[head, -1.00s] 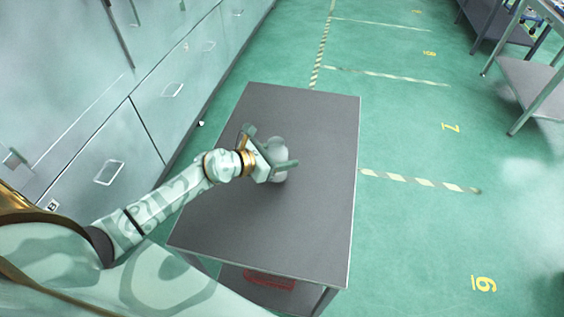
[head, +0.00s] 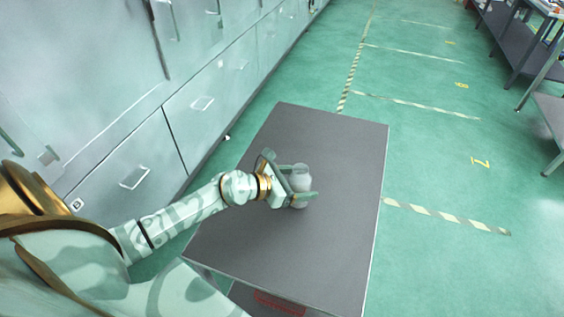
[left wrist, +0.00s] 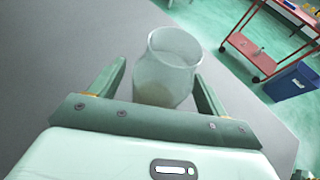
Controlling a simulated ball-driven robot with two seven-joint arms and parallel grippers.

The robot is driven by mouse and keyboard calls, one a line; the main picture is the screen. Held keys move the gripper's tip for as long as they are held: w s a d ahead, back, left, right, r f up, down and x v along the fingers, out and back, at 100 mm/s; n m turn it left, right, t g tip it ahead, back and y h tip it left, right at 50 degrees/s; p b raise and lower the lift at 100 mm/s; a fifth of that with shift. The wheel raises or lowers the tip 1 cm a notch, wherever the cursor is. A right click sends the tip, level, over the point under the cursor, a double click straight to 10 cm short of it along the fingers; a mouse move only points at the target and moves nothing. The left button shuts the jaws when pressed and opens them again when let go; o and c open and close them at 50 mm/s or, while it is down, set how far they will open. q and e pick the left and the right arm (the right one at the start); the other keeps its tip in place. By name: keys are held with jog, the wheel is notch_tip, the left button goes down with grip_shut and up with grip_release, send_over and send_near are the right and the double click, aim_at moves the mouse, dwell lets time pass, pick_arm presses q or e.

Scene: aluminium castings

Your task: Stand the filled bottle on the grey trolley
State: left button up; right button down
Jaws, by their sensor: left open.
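The bottle (head: 301,178) is clear, wide-mouthed glass and stands upright on the grey trolley's top (head: 330,140), near its middle. In the left wrist view the bottle (left wrist: 168,62) shows something pale low inside; its level is hard to tell. My left gripper (head: 298,186) is open, with one finger on each side of the bottle. In the left wrist view a gap shows at the left finger; the right finger is close, and whether it touches I cannot tell. The palm hides the bottle's lower part there. My right gripper is not in view.
A red item (head: 279,303) lies on the trolley's lower shelf. Grey cabinets (head: 205,100) line the left. Shelved tables stand at the right. The left wrist view shows a red trolley (left wrist: 252,50) and a blue bin (left wrist: 290,82). The rest of the grey top is bare.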

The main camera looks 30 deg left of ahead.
pick_arm(q)
jog(key=v, duration=1)
jog(key=shift+p, duration=0.3)
jog(key=shift+s+a, duration=0.1)
